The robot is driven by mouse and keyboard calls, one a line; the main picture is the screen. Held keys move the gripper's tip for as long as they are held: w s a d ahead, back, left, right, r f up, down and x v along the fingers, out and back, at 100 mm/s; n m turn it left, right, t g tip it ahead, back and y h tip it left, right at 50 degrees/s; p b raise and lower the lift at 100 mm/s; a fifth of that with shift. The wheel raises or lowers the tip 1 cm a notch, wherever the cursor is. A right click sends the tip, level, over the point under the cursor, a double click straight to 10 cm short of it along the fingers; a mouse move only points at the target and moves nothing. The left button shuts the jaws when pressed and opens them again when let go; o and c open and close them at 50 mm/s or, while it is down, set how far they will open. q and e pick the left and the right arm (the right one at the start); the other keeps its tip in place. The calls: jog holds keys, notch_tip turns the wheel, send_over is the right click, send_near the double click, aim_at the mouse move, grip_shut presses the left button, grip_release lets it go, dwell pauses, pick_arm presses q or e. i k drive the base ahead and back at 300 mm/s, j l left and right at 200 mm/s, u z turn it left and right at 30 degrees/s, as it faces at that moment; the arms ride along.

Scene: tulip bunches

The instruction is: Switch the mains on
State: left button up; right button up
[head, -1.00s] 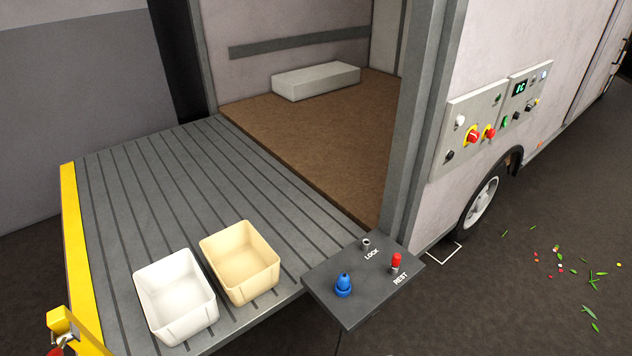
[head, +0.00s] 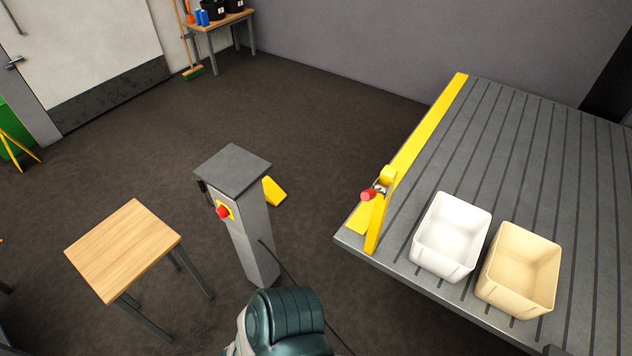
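A grey pedestal (head: 252,232) stands on the floor near the middle of the head view. A red knob (head: 223,211) on a yellow plate sits on its side. Whether this knob is the mains switch, and which way it is set, I cannot tell. The van's side panels with their switches are out of view now. Neither of my grippers is in view. A dark green ribbed part with a pale casing, seemingly mine, shows at the bottom middle.
A wooden-topped table (head: 123,248) stands left of the pedestal. The grey ribbed platform (head: 405,262) at right carries a white bin (head: 451,237) and a cream bin (head: 519,270). A yellow bracket with a red handle (head: 368,195) stands at its corner. A dark cable trails from the pedestal.

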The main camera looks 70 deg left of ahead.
aim_at(223, 212)
jog(key=u, duration=3.2)
